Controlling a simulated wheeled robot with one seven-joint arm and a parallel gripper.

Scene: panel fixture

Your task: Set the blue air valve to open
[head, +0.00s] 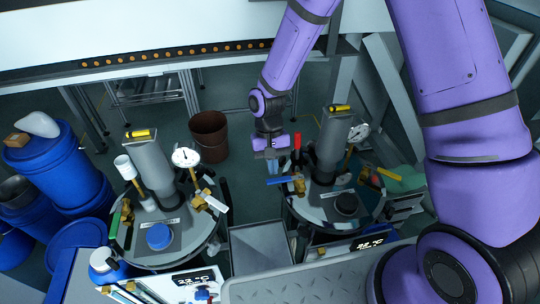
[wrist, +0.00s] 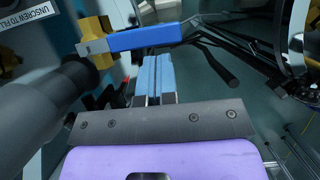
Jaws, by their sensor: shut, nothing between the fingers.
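The blue valve handle (head: 281,181) sticks out to the left from a brass valve body (head: 299,187) on the right-hand vessel. In the wrist view the blue handle (wrist: 145,39) runs across the upper middle, with its brass body (wrist: 96,36) at its left. My gripper (head: 272,167) points down just above and behind the handle in the head view. Its light-blue fingers (wrist: 154,76) are together with nothing between them, and their tips lie close to the handle's edge. I cannot tell whether they touch it.
A red handle (head: 297,141) stands upright close to my gripper's right. A grey cylinder (head: 333,140) and a gauge (head: 358,132) rise beyond it. The left vessel (head: 185,247) carries white (head: 215,202) and green handles (head: 116,220). A brown bin (head: 209,137) stands behind.

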